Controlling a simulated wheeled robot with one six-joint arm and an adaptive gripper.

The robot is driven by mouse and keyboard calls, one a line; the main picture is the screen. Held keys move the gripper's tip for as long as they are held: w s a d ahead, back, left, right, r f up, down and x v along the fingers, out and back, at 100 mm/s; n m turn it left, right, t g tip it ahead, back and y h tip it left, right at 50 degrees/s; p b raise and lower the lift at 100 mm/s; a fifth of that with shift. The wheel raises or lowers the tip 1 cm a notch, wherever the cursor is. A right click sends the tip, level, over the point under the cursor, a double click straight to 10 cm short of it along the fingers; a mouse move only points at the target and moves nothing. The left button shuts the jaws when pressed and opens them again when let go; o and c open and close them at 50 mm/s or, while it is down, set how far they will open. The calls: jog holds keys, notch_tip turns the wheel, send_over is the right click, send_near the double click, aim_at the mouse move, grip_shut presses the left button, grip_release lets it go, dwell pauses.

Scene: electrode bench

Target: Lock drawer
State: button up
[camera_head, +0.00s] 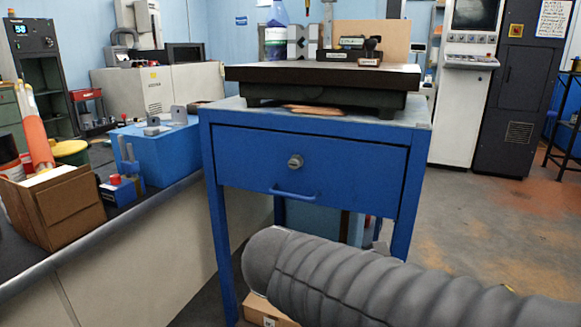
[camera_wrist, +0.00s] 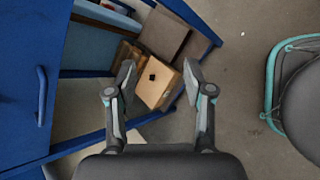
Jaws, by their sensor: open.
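The blue drawer (camera_head: 340,170) sits under the top of a blue bench and looks shut. A round metal lock (camera_head: 295,161) is at the upper middle of its front, with a bar handle (camera_head: 293,192) below. No key shows in the lock. In the wrist view, a blue front with the handle (camera_wrist: 41,95) shows at the left; the lock is not visible there. My gripper (camera_wrist: 158,78) is open and empty, its fingers apart, off to the side of the handle. The head view shows my grey sleeved arm but not the gripper.
Cardboard boxes (camera_wrist: 157,84) lie low within the bench's frame, seen between my fingers. A black surface plate (camera_head: 320,77) stands on the bench. A side counter with a carton (camera_head: 55,210) and a blue box (camera_head: 158,150) is at left. The floor (camera_head: 480,220) at right is open.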

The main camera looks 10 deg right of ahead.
jog(key=w+a+r+n+t+h, duration=0.2)
jog(key=w+a+r+n+t, duration=0.15)
jog(key=w+r+n, duration=0.2)
jog(key=n+t, duration=0.5)
jog(key=n, duration=0.3)
send_near(293, 165)
jog(key=shift+m+h, duration=0.25)
jog(key=shift+h, duration=0.05)
jog(key=x, duration=0.8)
jog(key=shift+w+f+p, duration=0.1)
jog(key=shift+w+p, duration=0.2)
jog(key=shift+p, duration=0.05)
grip_shut()
